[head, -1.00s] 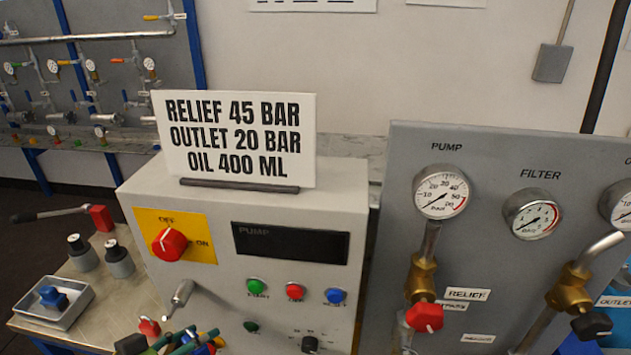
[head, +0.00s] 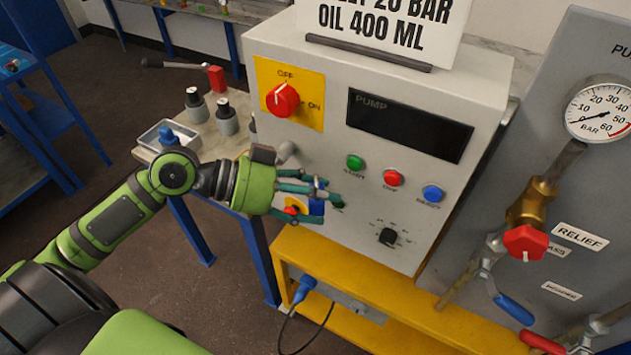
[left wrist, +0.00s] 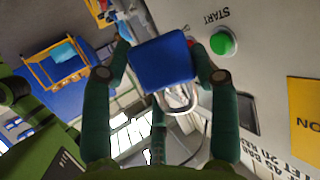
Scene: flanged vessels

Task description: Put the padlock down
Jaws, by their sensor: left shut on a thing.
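The padlock (left wrist: 164,62) has a blue body and a silver shackle. In the left wrist view it sits between the fingers of my left gripper (left wrist: 160,70), with the shackle towards the palm. In the head view my left gripper (head: 310,198) is shut on the padlock (head: 316,207), in front of the lower left of the pump control box (head: 330,170). The fingers partly hide the padlock there. My right gripper is not in view.
A metal-topped table (head: 222,150) left of the box holds a tray (head: 160,137) with a blue item, two grey bottles (head: 227,120) and a red-ended lever tool (head: 216,79). A yellow stand (head: 370,285) is under the box. A blue plug and cable (head: 304,288) hang below.

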